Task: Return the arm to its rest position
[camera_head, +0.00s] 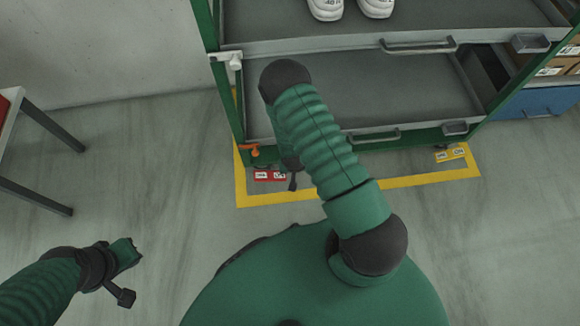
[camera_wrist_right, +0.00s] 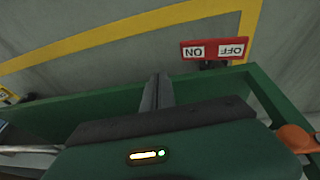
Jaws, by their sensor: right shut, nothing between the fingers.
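My right arm (camera_head: 322,150) reaches forward over the front of a green rack, bent at the elbow with its forearm folded down. In the right wrist view my right gripper (camera_wrist_right: 157,92) is shut and empty, its fingers together above the rack's green base frame (camera_wrist_right: 80,112).
The rack has grey trays (camera_head: 365,90) with metal handles; white shoes (camera_head: 350,8) stand on the upper one. A red ON/OFF plate (camera_head: 268,175) and an orange lever (camera_head: 248,149) are at its lower left. Yellow tape (camera_head: 350,190) edges the floor. A table (camera_head: 40,125) stands left.

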